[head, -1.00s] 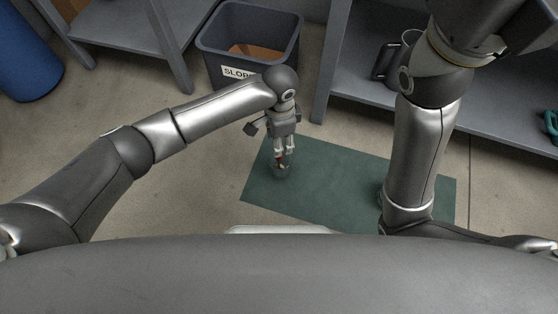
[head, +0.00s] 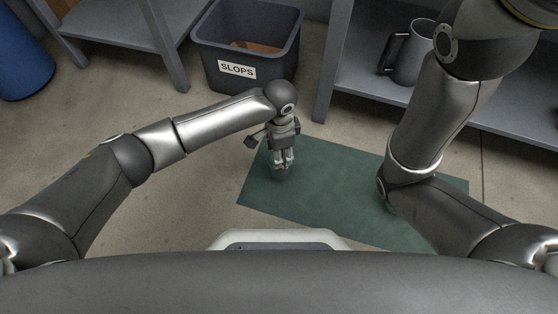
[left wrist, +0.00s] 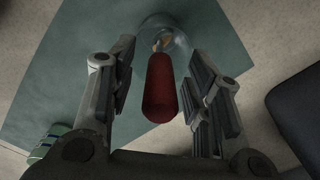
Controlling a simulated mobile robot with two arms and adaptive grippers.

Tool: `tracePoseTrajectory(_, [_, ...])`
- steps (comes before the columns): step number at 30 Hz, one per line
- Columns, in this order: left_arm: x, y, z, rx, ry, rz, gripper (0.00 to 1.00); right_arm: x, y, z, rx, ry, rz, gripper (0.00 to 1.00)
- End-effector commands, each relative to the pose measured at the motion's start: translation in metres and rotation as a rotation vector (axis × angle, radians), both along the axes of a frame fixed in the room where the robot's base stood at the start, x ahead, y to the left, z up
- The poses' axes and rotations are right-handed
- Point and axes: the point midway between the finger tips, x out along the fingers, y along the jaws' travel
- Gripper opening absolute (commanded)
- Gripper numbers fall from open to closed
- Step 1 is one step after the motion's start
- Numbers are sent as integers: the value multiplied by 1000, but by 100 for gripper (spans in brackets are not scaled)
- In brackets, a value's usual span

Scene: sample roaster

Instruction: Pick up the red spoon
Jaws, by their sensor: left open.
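The red spoon (left wrist: 161,88) shows in the left wrist view as a thick red handle with a paler end beyond it. It stands at a clear glass (left wrist: 178,38) on the green mat. My left gripper (left wrist: 165,85) is open, with one finger on each side of the red handle and visible gaps between. In the head view my left gripper (head: 283,164) points down over the mat, and it hides the spoon. My right arm reaches to the upper right, and its gripper is out of the picture.
A grey bin (head: 246,83) labelled SLOPS stands behind my left gripper. A grey shelf (head: 352,92) with a dark-handled mug (head: 414,66) is at the back right. A blue drum (head: 18,60) stands far left. The green mat (head: 330,190) is mostly clear.

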Motion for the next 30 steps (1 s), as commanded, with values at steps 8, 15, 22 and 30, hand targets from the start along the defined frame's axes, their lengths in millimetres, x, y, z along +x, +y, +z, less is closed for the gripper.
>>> tracePoseTrajectory(8, [0,0,-13,1,0,0,45,1,0,-12,0,2,0,97])
tracePoseTrajectory(15, [0,0,-13,1,0,0,38,1,0,-11,0,1,0,97])
tracePoseTrajectory(22, [0,0,-13,1,0,0,8,0,0,-11,0,1,0,97])
tracePoseTrajectory(30, [0,0,-13,1,0,0,0,0,0,-11,0,1,0,97])
